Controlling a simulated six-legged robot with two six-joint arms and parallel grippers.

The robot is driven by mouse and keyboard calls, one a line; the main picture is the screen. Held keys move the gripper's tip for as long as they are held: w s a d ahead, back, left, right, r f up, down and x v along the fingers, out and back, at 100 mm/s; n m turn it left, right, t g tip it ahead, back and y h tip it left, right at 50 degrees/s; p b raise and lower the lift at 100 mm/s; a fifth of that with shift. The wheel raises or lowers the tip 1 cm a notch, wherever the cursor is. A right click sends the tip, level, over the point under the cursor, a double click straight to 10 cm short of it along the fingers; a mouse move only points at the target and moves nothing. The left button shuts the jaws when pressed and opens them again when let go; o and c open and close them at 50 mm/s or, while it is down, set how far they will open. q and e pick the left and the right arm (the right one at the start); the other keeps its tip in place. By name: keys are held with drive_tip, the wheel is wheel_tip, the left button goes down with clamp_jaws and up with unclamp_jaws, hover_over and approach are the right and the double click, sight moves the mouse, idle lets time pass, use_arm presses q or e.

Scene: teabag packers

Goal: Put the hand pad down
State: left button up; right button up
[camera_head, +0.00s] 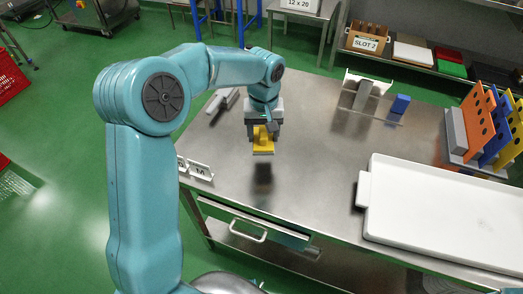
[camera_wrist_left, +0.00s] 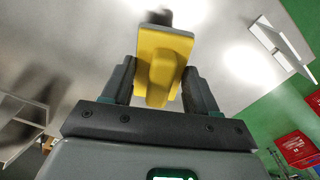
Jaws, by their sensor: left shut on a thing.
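The yellow hand pad (camera_head: 263,141) is held in my left gripper (camera_head: 263,127), above the left part of the steel table (camera_head: 310,130). A dark shadow lies on the table below it, apart from the pad, so the pad is in the air. In the left wrist view, the pad (camera_wrist_left: 165,50) sits between the two dark fingers of my left gripper (camera_wrist_left: 162,80), which are shut on its raised grip. The flat face of the pad points away from the gripper. My right gripper is not in view.
Small white signs (camera_head: 199,170) stand at the table's near left edge, and grey pieces (camera_head: 222,103) lie behind them. A blue block (camera_head: 400,104) stands by a white holder (camera_head: 350,85). A white tray (camera_head: 450,215) and a coloured rack (camera_head: 480,120) take the right. The table's middle is clear.

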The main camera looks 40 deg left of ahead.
use_arm(q)
wheel_tip(320, 180, down, 8)
drive_tip(key=shift+a+r, duration=0.1)
drive_tip(key=shift+r, duration=0.1)
drive_tip(key=shift+f, duration=0.2)
drive_tip(key=o, duration=1)
drive_tip(key=shift+r, duration=0.1)
